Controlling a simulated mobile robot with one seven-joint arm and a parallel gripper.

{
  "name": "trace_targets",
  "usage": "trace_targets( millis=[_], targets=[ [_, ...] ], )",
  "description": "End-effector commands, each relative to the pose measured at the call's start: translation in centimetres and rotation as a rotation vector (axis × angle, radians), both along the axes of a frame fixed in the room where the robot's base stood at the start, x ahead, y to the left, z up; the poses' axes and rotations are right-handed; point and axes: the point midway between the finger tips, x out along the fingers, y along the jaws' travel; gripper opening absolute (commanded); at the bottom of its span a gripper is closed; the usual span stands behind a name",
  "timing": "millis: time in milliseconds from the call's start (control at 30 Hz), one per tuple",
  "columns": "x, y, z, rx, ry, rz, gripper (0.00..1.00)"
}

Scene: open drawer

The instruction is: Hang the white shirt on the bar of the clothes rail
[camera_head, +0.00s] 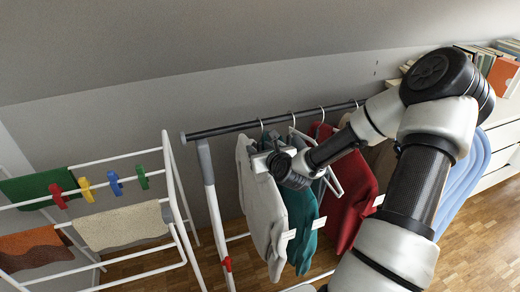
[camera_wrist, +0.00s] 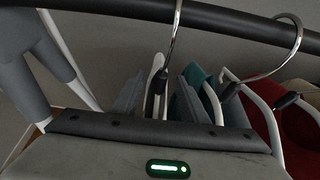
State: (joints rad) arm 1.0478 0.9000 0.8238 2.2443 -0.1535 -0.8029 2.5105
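The white shirt (camera_head: 258,215) hangs from a hanger at the left part of the bar (camera_head: 225,129) of the clothes rail. Its metal hook (camera_wrist: 174,40) crosses in front of the bar (camera_wrist: 110,8) in the wrist view; the hook's top is cut off there, but in the head view it reaches the bar. My gripper (camera_wrist: 160,95) is at the shirt's collar, just below the bar. Its two grey fingers stand apart on either side of the hanger's neck, with a gap visible. My wrist hides part of the shirt's top in the head view.
A teal shirt (camera_head: 301,225) and a red shirt (camera_head: 352,195) hang close on the right. A drying rack (camera_head: 172,200) with coloured pegs and cloths stands at left. A white drawer unit (camera_head: 500,150) with books stands at right.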

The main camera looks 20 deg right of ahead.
Motion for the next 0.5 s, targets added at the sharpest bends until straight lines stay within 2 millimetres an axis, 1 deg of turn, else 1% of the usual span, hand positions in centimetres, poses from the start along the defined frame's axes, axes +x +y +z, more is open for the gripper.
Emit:
trace_targets(
  millis=[333,433,500],
  targets=[
    [-0.2,0.0,-0.1,0.001,0.004,0.0,0.45],
    [-1.0,-0.1,0.4,0.001,0.003,-0.001,0.45],
    [-1.9,-0.1,0.9,0.001,0.003,-0.002,0.45]
  ],
)
